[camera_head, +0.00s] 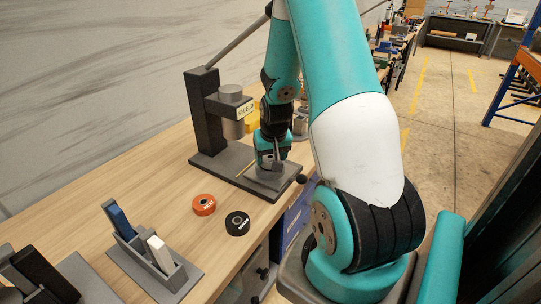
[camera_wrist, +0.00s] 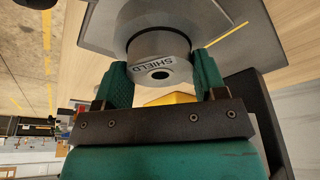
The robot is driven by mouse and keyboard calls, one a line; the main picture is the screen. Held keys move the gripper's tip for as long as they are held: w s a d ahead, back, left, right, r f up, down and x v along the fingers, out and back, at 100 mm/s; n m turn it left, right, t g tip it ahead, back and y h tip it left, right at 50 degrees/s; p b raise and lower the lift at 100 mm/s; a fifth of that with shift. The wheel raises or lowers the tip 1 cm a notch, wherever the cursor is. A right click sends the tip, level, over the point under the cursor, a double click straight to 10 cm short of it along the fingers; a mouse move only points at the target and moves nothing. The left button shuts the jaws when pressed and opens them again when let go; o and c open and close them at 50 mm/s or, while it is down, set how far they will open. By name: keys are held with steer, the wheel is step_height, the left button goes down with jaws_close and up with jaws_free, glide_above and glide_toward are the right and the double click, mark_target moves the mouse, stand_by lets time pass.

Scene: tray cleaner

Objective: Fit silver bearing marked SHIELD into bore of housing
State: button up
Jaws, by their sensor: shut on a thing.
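The silver bearing (camera_wrist: 157,67) marked SHIELD shows in the wrist view, its marked face and dark centre hole toward the camera. My gripper (camera_wrist: 164,80) is shut on it, with a green finger on each side. The grey round housing (camera_wrist: 138,12) is directly beyond the bearing, and a dark curved line shows where they meet. The bearing hides the bore, so I cannot tell how far it is in. In the head view my gripper (camera_head: 271,160) points down over the base of the press; it hides the bearing there.
The press (camera_head: 203,105) has a dark column, an overhead ram and a label close to my arm. An orange ring (camera_head: 204,205) and a black ring (camera_head: 238,223) lie on the wooden bench (camera_head: 150,190). A grey holder (camera_head: 180,272) with blue and white pieces stands in front.

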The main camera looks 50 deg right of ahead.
steer(key=shift+f, duration=0.4)
steer(key=shift+r, duration=0.15)
steer(key=shift+r, duration=0.5)
steer(key=shift+f, duration=0.6)
stand_by(1.0)
steer(key=o, duration=1.1)
steer(key=shift+r, duration=0.1)
steer(key=b+v, duration=0.1)
steer(key=v, duration=1.6)
